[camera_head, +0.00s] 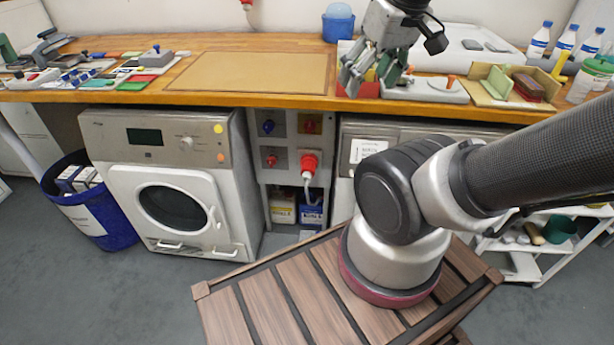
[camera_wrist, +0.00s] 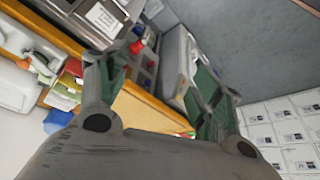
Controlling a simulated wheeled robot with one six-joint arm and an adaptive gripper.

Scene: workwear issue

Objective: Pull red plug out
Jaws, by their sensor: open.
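The red plug (camera_head: 309,163) sits in a socket on the grey socket panel (camera_head: 283,146) under the worktop, with a grey cable hanging from it. It shows as a small red shape in the wrist view (camera_wrist: 137,47), near the panel. My gripper (camera_head: 369,80) is above the worktop, up and to the right of the plug and well apart from it. In the wrist view its two green-padded fingers (camera_wrist: 160,85) are spread, with nothing held between them.
A washing machine (camera_head: 172,185) stands left of the panel, and a second appliance (camera_head: 364,150) stands to its right. The wooden worktop (camera_head: 150,97) overhangs the panel. Yellow and blue boxes (camera_head: 312,211) lie below the plug. A tan board (camera_head: 250,72) lies on the worktop.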

